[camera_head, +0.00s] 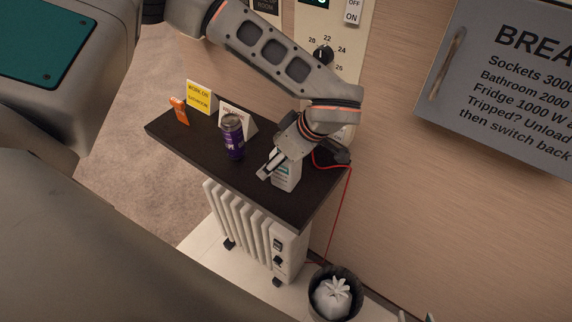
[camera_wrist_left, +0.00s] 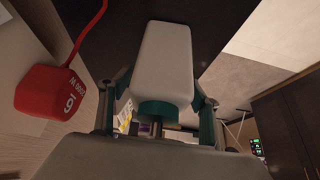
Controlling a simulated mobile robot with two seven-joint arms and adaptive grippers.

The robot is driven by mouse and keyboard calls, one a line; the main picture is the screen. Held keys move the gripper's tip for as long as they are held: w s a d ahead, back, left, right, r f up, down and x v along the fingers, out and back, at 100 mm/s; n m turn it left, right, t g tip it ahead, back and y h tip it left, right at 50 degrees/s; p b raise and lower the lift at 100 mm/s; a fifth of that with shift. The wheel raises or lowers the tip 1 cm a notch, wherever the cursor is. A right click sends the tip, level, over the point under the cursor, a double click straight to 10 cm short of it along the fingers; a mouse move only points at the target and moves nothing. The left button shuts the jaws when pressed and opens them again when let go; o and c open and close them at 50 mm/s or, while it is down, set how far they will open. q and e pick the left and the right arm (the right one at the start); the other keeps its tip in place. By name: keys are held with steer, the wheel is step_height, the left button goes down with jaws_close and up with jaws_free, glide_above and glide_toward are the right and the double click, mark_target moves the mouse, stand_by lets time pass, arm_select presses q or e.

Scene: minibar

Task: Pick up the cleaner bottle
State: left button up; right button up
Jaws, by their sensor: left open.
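My left gripper (camera_wrist_left: 160,105) is open, with one finger on each side of the cap end. I cannot tell whether they touch it. Two separated tips of my right gripper (camera_head: 415,317) show at the bottom edge of the head view, away from the bottle.
A purple can (camera_head: 232,137) stands left of the bottle, near a yellow-and-white sign (camera_head: 200,97), another tent card (camera_head: 238,117) and an orange item (camera_head: 179,110). A red tag (camera_wrist_left: 55,92) and its cord are close by. A bin (camera_head: 335,292) stands below.

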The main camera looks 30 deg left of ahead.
arm_select(q)
steer(key=c, duration=1.6)
steer(key=shift+r, duration=0.1)
